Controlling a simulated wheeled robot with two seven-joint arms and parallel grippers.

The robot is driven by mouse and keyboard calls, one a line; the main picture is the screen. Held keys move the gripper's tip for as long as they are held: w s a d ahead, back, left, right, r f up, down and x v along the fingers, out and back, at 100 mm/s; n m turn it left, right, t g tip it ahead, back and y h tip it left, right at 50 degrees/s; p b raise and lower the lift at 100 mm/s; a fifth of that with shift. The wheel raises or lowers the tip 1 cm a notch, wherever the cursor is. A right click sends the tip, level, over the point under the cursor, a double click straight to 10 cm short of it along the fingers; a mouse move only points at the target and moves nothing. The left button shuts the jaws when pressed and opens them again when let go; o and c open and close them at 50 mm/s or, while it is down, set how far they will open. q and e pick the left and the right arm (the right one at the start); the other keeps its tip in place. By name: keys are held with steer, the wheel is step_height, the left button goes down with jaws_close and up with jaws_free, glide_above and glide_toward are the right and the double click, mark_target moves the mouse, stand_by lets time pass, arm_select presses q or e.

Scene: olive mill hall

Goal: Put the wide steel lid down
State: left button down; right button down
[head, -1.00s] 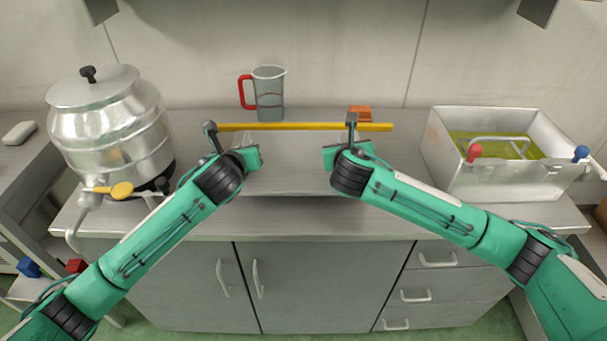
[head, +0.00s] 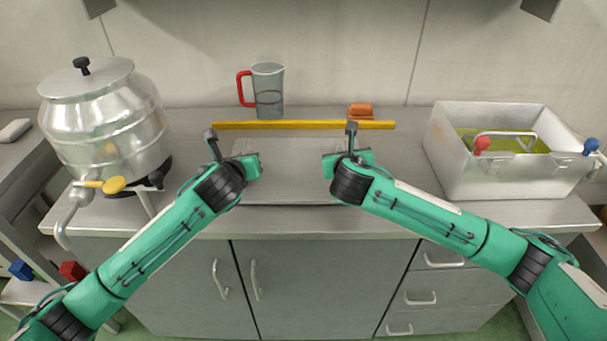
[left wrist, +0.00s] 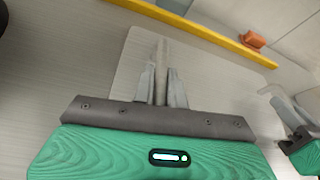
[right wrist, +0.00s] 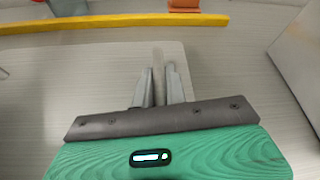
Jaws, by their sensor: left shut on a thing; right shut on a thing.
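The wide steel lid (head: 290,180) is a flat grey plate held level between my two grippers, low over the middle of the counter. It also shows in the left wrist view (left wrist: 205,75) and the right wrist view (right wrist: 115,75). My left gripper (left wrist: 166,88) is shut on a grey handle bar at the lid's left side. My right gripper (right wrist: 160,87) is shut on a like bar at its right side. In the head view my wrists partly hide both ends. I cannot tell whether the lid touches the counter; a dark line runs under its front edge.
A yellow bar (head: 300,125) lies behind the lid, with an orange-brown block (head: 360,111) and a red-handled jug (head: 268,90) beyond. A steel urn (head: 105,125) stands left. A steel basin (head: 480,175) with yellow-green contents stands right. The counter's front strip (head: 300,222) is clear.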

arm_select(q)
steer(key=shift+f, duration=0.25)
arm_select(e)
steer(key=shift+f, duration=0.25)
arm_select(q)
steer(key=c, duration=1.4)
jaws_free()
steer(key=shift+c, duration=0.2)
arm_select(e)
steer(key=c, duration=1.4)
jaws_free()
steer(key=shift+c, duration=0.2)
arm_select(q)
steer(key=shift+s, duration=0.1)
steer(key=shift+r, duration=0.1)
arm_select(e)
steer(key=shift+s, duration=0.1)
arm_select(q)
steer(key=v, duration=1.2)
arm_select(e)
steer(key=v, duration=1.2)
